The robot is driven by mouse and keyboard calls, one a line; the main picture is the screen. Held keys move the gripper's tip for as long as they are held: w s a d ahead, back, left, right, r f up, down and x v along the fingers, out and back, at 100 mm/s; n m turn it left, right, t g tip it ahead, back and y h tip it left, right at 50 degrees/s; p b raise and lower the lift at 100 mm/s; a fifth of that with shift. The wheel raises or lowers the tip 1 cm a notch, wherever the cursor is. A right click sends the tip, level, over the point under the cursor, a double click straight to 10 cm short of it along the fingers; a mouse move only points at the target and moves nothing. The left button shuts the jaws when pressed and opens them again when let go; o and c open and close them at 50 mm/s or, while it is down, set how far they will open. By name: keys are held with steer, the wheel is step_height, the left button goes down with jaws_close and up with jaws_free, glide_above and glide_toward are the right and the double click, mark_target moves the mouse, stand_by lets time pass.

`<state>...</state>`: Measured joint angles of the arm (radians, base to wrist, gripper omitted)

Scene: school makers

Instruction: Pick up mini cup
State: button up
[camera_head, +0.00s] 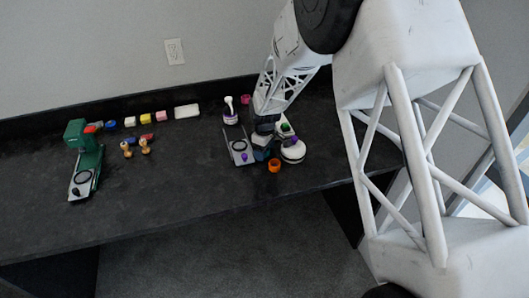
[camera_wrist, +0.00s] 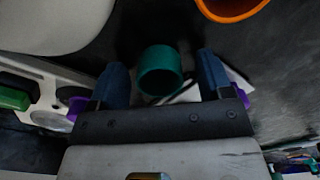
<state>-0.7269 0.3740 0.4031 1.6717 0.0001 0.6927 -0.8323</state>
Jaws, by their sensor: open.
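A small teal cup (camera_wrist: 160,72) sits between the two blue fingers of my gripper (camera_wrist: 162,62) in the wrist view. The fingers are apart, with a gap on each side of the cup, so they do not grip it. In the head view my gripper (camera_head: 262,153) is low over the black table, and the teal cup cannot be made out clearly behind it. A small orange cup (camera_head: 274,165) stands just in front of my gripper; its rim also shows at the top of the wrist view (camera_wrist: 232,14). A small magenta cup (camera_head: 245,99) stands farther back.
A grey device (camera_head: 240,148) is close on the left. A green device (camera_head: 86,165), small figures and coloured blocks lie farther left. The table (camera_head: 180,190) is clear in its middle.

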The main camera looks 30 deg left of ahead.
steer(key=shift+c, duration=0.5)
steer(key=c, duration=0.9)
steer(key=shift+r, duration=0.15)
steer(key=shift+r, duration=0.85)
steer(key=shift+s+d+r, duration=0.15)
steer(key=shift+r, duration=0.7)
steer(key=s+d, duration=0.3)
steer(key=s, duration=0.1)
steer(key=s+d+r, duration=0.1)
steer(key=s+d, duration=0.2)
steer(key=s, duration=0.1)
steer(key=s+d, duration=0.3)
steer(key=d, duration=0.1)
steer(key=shift+s+d+r, duration=0.1)
steer(key=shift+s+r, duration=0.05)
steer(key=shift+s, duration=0.25)
